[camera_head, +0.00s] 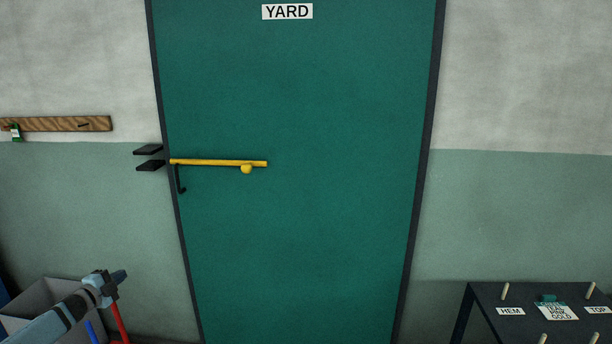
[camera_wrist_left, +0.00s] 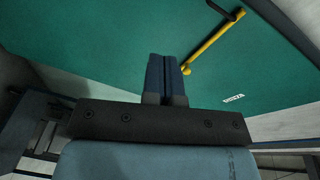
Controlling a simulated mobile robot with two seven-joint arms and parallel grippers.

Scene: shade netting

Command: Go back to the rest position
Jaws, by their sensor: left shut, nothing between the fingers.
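My left arm comes in at the lower left of the head view. Its gripper (camera_head: 121,275) is in front of the wall, left of the green door (camera_head: 310,240) and below the door's yellow bar (camera_head: 215,162). In the left wrist view the two dark fingers of my left gripper (camera_wrist_left: 164,60) are together with nothing between them. Behind them that view shows the green door (camera_wrist_left: 120,40) and the yellow bar (camera_wrist_left: 208,48), apart from the fingers as far as I can tell. My right gripper is in neither view.
The door is shut under a YARD sign (camera_head: 287,12), with black brackets (camera_head: 149,158) left of it. A wooden rail (camera_head: 60,124) holds a green tag. A grey bin (camera_head: 40,297) is near my left arm. A dark table (camera_head: 490,294) with pegs and labels stands at right.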

